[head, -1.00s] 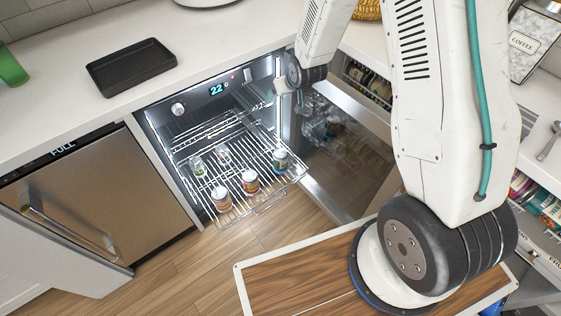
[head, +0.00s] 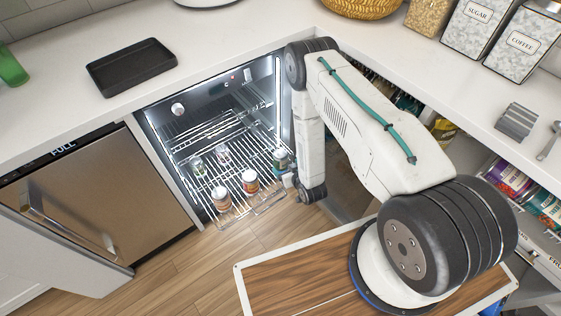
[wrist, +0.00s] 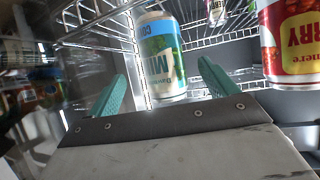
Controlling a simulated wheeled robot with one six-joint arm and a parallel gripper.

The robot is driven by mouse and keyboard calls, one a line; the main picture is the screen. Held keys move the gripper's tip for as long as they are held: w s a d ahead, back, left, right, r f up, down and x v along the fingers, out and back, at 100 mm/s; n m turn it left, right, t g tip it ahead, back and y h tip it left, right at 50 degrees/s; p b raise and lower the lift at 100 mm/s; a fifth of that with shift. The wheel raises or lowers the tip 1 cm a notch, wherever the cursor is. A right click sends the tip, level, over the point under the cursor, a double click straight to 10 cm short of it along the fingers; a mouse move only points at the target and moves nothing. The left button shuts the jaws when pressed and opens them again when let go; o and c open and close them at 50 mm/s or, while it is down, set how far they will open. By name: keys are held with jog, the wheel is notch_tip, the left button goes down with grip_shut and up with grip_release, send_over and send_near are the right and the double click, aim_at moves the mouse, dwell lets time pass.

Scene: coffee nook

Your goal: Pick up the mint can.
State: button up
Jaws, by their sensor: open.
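The mint can (head: 280,160) is blue-green and stands upright at the right side of the pulled-out wire rack. My gripper (wrist: 162,78) is open, with one teal finger to each side of the can's lower part in the picture. The can stands beyond the fingers, and I cannot tell how deep between them it is. In the head view my gripper (head: 289,181) is low at the rack's right front, close to the can.
Two red-white cans, one here (head: 250,182), stand at the rack's front; two pale ones (head: 222,154) are behind. A red can (wrist: 290,40) shows at right in the wrist view. The open cooler door is mostly behind my arm. A black tray (head: 132,67) lies on the counter.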

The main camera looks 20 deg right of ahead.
jog(key=x, duration=0.7)
jog(key=shift+a+f, duration=0.1)
jog(key=shift+f, duration=0.3)
jog(key=c, duration=1.4)
jog(key=shift+o, duration=0.2)
jog(key=shift+r, duration=0.1)
